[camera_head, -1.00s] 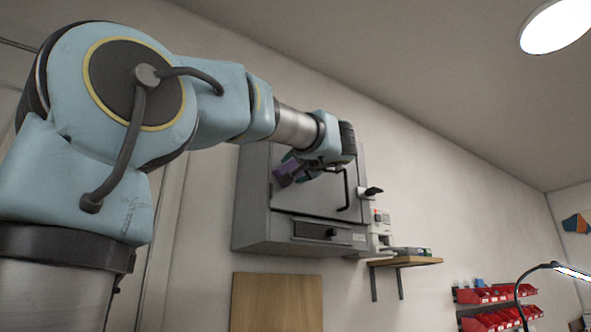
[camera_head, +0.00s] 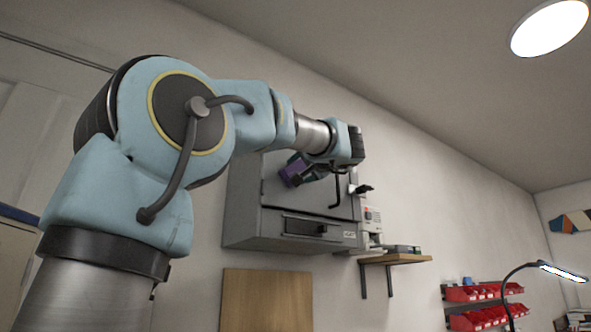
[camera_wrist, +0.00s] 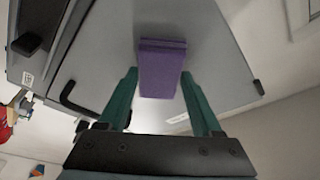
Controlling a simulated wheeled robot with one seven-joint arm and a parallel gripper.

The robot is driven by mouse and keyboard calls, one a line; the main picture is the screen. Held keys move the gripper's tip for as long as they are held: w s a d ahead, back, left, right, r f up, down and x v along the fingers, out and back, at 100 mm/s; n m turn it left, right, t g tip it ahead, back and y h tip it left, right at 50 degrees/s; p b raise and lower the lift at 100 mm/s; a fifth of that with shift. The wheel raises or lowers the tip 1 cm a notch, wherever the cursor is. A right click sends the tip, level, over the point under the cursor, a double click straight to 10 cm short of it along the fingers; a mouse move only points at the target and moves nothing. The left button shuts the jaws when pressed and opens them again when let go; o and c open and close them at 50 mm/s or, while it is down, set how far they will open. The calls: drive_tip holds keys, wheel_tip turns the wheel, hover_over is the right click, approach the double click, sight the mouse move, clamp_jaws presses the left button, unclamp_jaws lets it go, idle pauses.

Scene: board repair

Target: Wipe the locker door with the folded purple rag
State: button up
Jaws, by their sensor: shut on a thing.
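The folded purple rag (camera_head: 293,171) is a small thick block in front of the grey locker door (camera_head: 290,200). My gripper (camera_head: 312,174) is shut on it. In the wrist view the rag (camera_wrist: 162,68) sits between the tips of the two teal fingers (camera_wrist: 159,80), with the door panel (camera_wrist: 215,55) behind it. I cannot tell whether the rag touches the door. A dark bar handle (camera_head: 337,192) stands out from the door to the right of the rag; part of the door's upper right is hidden behind my wrist.
Below the door is a panel with a dark drawer-like front (camera_head: 305,227). A wooden shelf (camera_head: 395,259) with a small device is at the right. A wooden board (camera_head: 265,300) is below the locker. Red bins (camera_head: 482,293) and a lamp (camera_head: 520,268) stand farther right.

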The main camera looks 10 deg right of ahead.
drive_tip(key=d, duration=0.1)
drive_tip(key=w+d, duration=0.1)
drive_tip(key=shift+w+d, duration=0.25)
drive_tip(key=shift+d, duration=0.1)
drive_tip(key=shift+f, duration=0.15)
drive_tip(key=shift+b, duration=0.35)
drive_tip(key=shift+s+a+b, duration=0.4)
drive_tip(key=shift+a+b, duration=0.25)
drive_tip(key=shift+a, duration=0.25)
drive_tip(key=shift+s+a+b, duration=0.45)
drive_tip(key=shift+a+b, duration=0.25)
drive_tip(key=shift+a, duration=0.2)
drive_tip(key=shift+s+a+b, duration=0.4)
drive_tip(key=shift+a+b, duration=0.25)
drive_tip(key=shift+a, duration=0.25)
drive_tip(key=shift+s+a+b, duration=0.35)
drive_tip(key=shift+a+b, duration=0.2)
drive_tip(key=shift+a, duration=0.2)
drive_tip(key=shift+r, duration=0.25)
drive_tip(key=shift+d, duration=0.1)
